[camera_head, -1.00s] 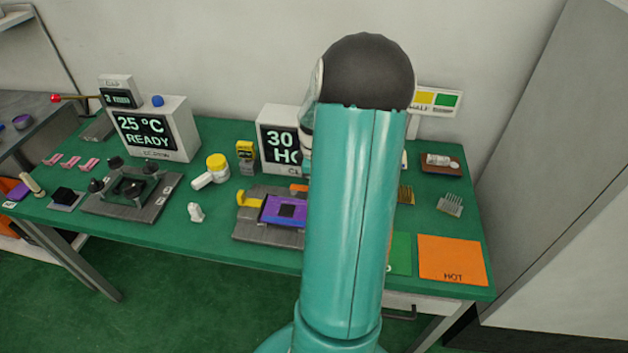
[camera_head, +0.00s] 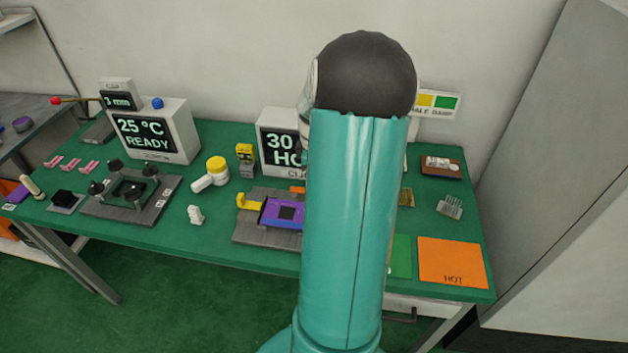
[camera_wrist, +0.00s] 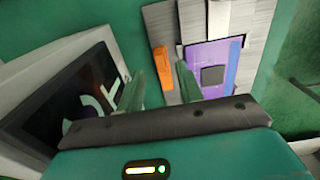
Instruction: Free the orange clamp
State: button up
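The orange clamp (camera_wrist: 163,68) shows in the wrist view as a short upright block on the grey metal fixture (camera_wrist: 160,22), at the left edge of a purple board (camera_wrist: 207,55). My gripper (camera_wrist: 160,69) is open, with one green finger on each side of the clamp in the picture. The right finger looks close to it; I cannot tell whether either finger touches. In the head view only a small part of the orange clamp (camera_head: 298,189) shows behind the purple board (camera_head: 270,216); my arm hides the rest and my gripper. A yellow clamp (camera_head: 248,202) stands at the board's left.
A box with a display (camera_wrist: 75,90) is close to my left finger in the wrist view.

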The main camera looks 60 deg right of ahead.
notch_tip(320, 180, up, 10)
jog(key=shift+r, duration=0.15)
dwell(0.6)
jog(key=w+a+r+m+t+h, duration=0.1)
jog(key=w+a+r, duration=0.25)
jog(key=a, duration=0.65)
jog(key=w+a+r+m+t+h, duration=0.15)
jog(key=a+r, duration=0.25)
jog(key=a, duration=0.7)
jog(key=s+a+m+t+y, duration=0.1)
jog(key=s+a, duration=0.2)
jog(key=a, duration=0.7)
jog(key=s+a+r+m+t+y, duration=0.1)
jog(key=s+a, duration=0.3)
jog(key=a, duration=0.6)
jog(key=shift+s+r+t, duration=0.3)
jog(key=shift+t, duration=0.25)
jog(key=shift+y, duration=0.25)
